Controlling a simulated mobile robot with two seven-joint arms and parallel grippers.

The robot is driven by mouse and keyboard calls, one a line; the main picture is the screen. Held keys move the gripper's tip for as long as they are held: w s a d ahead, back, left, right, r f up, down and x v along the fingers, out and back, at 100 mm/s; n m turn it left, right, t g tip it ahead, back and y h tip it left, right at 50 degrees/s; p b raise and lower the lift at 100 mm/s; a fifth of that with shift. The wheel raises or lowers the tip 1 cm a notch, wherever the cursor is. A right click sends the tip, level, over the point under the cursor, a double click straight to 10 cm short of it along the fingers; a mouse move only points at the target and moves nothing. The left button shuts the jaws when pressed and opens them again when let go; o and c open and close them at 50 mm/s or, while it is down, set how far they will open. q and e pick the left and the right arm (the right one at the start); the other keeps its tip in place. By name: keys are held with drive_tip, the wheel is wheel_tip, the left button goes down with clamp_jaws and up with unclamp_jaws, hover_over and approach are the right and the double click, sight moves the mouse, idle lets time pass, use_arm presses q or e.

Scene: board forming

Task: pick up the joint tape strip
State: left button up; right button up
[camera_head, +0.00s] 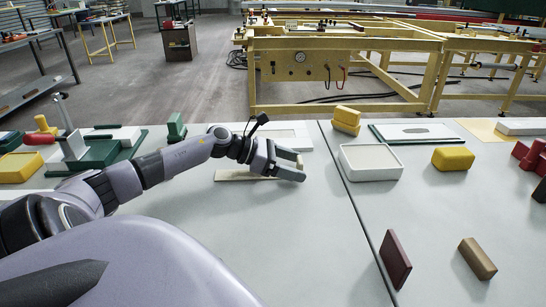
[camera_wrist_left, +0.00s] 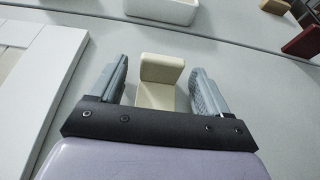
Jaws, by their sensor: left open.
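A cream strip, which looks like the joint tape strip (camera_head: 236,176), lies on the pale table under my left gripper (camera_head: 297,167). In the left wrist view the cream strip (camera_wrist_left: 161,88) sits between the two grey fingers of my left gripper (camera_wrist_left: 163,85). It shows a flat part and a raised block at its far end. Gaps show on both sides, so the fingers are open around or just above it; the exact height is unclear. The hand hides part of the strip in the head view. My right gripper is out of view.
A white framed panel (camera_wrist_left: 50,90) lies close to the left of the hand in the wrist view. A white tray (camera_head: 369,172), yellow blocks (camera_head: 346,120), a dark red block (camera_head: 395,260) and a brown block (camera_head: 477,258) stand to the right. The table's front middle is clear.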

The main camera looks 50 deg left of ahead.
use_arm(q)
drive_tip(key=c, duration=1.1)
wheel_tip(320, 180, up, 20)
drive_tip(key=shift+o, duration=0.5)
drive_tip(key=shift+c, duration=0.6)
